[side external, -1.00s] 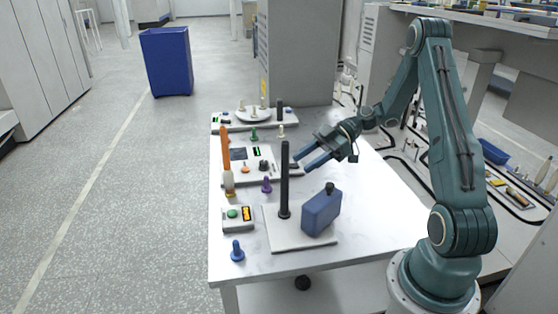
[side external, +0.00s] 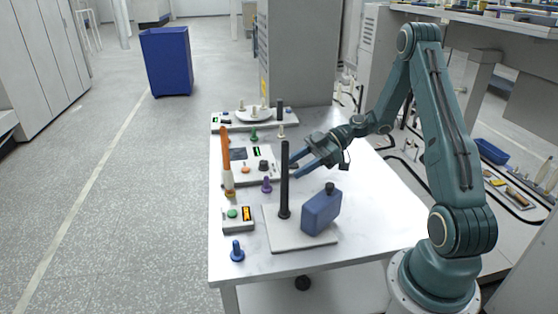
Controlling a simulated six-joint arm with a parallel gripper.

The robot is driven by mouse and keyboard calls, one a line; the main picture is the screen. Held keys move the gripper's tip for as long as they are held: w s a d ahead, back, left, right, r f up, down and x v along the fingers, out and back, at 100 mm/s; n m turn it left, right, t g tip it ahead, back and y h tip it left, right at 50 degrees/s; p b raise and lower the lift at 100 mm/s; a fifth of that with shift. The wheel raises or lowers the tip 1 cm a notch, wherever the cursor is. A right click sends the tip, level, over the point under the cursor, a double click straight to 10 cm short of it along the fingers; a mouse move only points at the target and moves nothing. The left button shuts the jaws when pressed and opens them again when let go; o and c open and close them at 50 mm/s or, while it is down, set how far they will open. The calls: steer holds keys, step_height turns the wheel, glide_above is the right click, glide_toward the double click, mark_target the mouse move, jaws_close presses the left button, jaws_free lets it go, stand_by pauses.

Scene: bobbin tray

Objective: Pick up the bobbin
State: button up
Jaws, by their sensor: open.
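Several peg-shaped bobbins stand on the white table: a blue one (side external: 237,252) at the front left, a purple one (side external: 266,186) near the middle, a green one (side external: 253,134) and a cream one (side external: 281,131) farther back. The frames do not show which one is meant. My gripper (side external: 297,164) is open, above the table's middle, its blue fingers pointing left. It is to the right of the purple bobbin and apart from it. No bobbin shows between the fingers.
A black post (side external: 285,180) and a blue bottle (side external: 321,212) stand on a pale base just in front of my gripper. The table's right front (side external: 375,220) is clear.

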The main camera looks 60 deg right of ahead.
mark_target(285, 142)
steer(key=shift+x, duration=2.15)
jaws_close()
steer(key=shift+r, duration=0.1)
steer(key=shift+r, duration=4.9)
